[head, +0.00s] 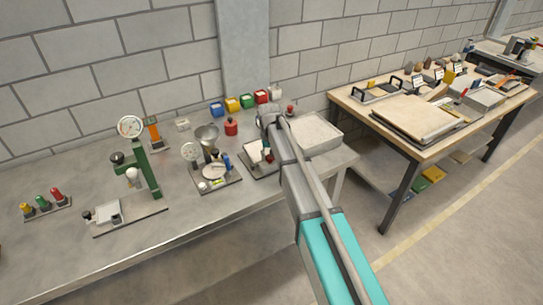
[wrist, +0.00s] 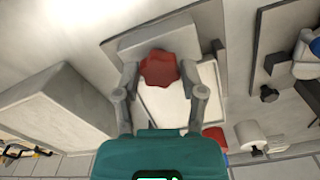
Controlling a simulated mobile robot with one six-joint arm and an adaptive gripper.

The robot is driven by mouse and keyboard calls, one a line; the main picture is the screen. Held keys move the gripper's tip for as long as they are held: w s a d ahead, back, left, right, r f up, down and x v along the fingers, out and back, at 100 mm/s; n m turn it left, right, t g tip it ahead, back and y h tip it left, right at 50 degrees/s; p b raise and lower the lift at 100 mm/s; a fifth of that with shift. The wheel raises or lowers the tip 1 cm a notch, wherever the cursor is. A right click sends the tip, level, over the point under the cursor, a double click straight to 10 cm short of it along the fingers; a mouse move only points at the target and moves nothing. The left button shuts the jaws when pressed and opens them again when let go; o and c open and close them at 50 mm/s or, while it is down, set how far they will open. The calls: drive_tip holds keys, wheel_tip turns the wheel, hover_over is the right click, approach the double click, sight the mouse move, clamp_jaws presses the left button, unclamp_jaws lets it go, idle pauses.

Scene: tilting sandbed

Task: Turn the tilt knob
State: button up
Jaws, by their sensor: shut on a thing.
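The tilt knob (wrist: 158,70) is red and lobed. It shows in the wrist view at the grey end block of a small sandbed. My gripper (wrist: 157,73) is shut on the knob, with one grey finger at each side of it. The sandbed's pale bed (wrist: 165,105) lies just below the knob in this view, partly hidden by the gripper body. In the head view the sandbed unit (head: 256,160) stands on the steel bench, and my arm covers its right part. The gripper's fingertips cannot be made out there.
A large pale tray (head: 318,136) stands right of my arm on the bench. A dial-and-funnel rig (head: 215,180) stands close on the left. A red weight (head: 231,127) and several coloured boxes stand behind. Bare bench (head: 190,225) lies in front.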

drive_tip(key=m, duration=0.6)
drive_tip(key=shift+w+m, duration=0.25)
drive_tip(key=shift+m, duration=0.15)
drive_tip(key=o, duration=1.1)
drive_tip(key=shift+o, duration=0.2)
drive_tip(key=shift+s, duration=0.1)
